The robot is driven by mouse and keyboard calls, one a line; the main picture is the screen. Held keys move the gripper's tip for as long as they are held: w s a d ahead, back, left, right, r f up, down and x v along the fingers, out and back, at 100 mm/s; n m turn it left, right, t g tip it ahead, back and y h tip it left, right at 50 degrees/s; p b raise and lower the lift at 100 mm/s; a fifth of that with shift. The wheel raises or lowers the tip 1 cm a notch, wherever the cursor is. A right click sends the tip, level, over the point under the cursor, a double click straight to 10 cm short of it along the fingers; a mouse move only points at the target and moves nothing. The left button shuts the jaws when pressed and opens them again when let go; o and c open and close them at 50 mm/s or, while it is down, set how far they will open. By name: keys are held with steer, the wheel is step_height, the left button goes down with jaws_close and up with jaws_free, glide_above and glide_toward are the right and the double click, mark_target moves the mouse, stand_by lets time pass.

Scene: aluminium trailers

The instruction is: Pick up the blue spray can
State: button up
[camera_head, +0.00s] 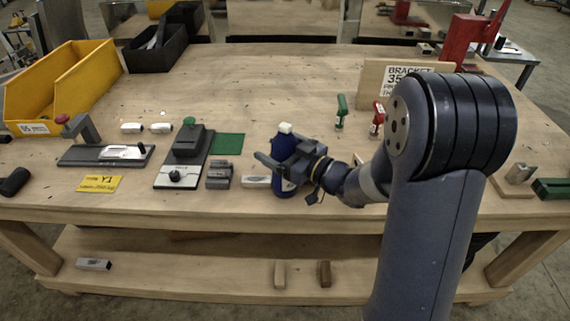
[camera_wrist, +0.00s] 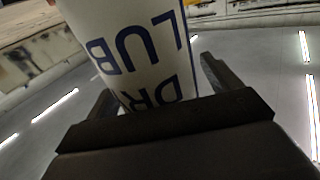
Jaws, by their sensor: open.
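The blue spray can (camera_head: 283,149) stands upright near the front edge of the workbench, with a white cap on top and a pale label low on its side. My gripper (camera_head: 278,168) is at the can, coming in from the right, with its fingers around the can's body. In the wrist view the can's white label (camera_wrist: 135,45) with blue lettering fills the space between my two open fingers (camera_wrist: 155,90). The can's lower part is partly hidden behind my gripper. Whether the fingers touch the can I cannot tell.
The wooden workbench (camera_head: 255,85) holds a yellow bin (camera_head: 62,85), a black bin (camera_head: 158,50), and fixtures at left. A white block (camera_head: 256,181) and grey blocks (camera_head: 219,174) lie just left of the can. Green (camera_head: 341,111) and red clamps (camera_head: 377,118) stand behind and right.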

steer(key=c, duration=1.3)
